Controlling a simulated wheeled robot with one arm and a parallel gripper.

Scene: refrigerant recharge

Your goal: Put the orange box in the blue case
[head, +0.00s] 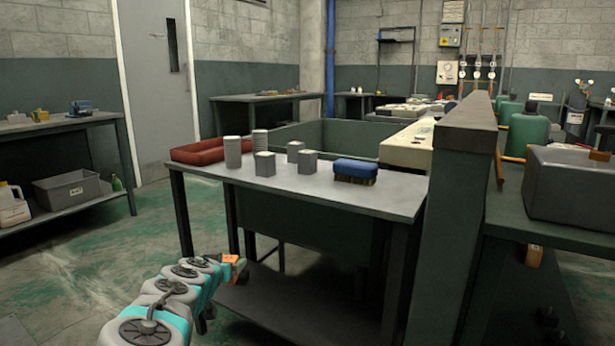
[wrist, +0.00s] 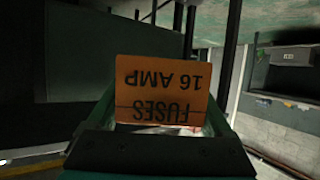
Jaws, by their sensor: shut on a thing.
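The orange box (wrist: 161,90) is in my gripper in the wrist view, with the upside-down print "FUSES 16 AMP" facing the camera. My gripper (head: 235,272) is shut on it. In the head view a small orange patch shows at the end of my arm, low in front of the grey table and left of its middle. I cannot make out a blue case for certain. A small blue object (head: 81,107) is on the left bench.
The grey table (head: 320,186) also holds a red tray (head: 208,151), ribbed grey cylinders and grey blocks. A tall dark post (head: 455,220) stands at its right. A bench (head: 60,128) with a grey bin (head: 67,190) is at the left. Green floor between is open.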

